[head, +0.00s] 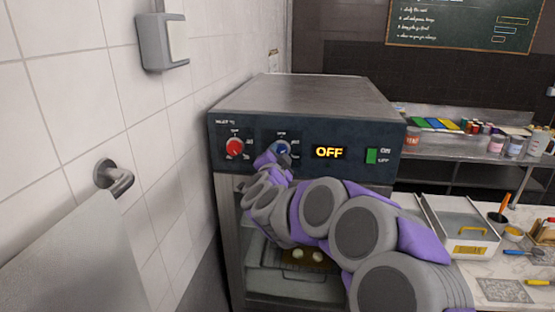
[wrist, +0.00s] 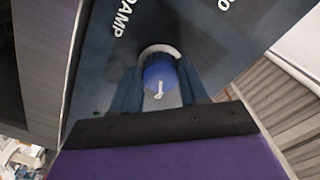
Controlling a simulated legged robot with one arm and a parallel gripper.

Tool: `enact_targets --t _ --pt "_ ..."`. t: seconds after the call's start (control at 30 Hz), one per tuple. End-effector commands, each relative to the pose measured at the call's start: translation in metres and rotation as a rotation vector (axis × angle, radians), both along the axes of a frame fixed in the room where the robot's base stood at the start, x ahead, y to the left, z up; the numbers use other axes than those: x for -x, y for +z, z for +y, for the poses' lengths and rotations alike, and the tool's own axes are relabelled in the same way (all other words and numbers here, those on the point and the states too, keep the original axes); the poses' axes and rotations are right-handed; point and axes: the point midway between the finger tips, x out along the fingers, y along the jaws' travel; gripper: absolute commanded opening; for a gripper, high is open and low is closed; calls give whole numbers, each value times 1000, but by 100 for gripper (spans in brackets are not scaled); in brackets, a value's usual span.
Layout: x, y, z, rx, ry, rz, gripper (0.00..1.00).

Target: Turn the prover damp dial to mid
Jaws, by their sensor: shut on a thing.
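The prover (head: 225,160) is a steel cabinet with a dark control panel along its top front. The blue damp dial (head: 282,147) sits right of a red dial (head: 235,148) and is partly hidden by my gripper (head: 272,158). In the wrist view the blue dial (wrist: 160,78) has a white pointer mark and a pale ring behind it, with "DAMP" lettering on the panel at upper left. My gripper (wrist: 160,90) has one finger on each side of the dial and is shut on it. The display (head: 329,152) reads "OFF".
A green switch (head: 372,156) is at the panel's right. The glass door below shows pale dough pieces (head: 305,254). A tiled wall with a dispenser (head: 163,42) and a towel rail (head: 114,177) stands close at left. A cluttered worktop (head: 520,262) is at right.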

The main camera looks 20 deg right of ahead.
Motion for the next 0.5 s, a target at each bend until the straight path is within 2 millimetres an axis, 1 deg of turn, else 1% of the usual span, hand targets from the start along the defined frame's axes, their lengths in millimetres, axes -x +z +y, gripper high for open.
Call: enact_targets --t 0.03,0.47,0.5 --pt "1 -3 -1 -10 -2 1 13" --pt "1 -4 -1 -18 -3 -2 13" --pt "1 -4 -1 -18 -3 -2 46"
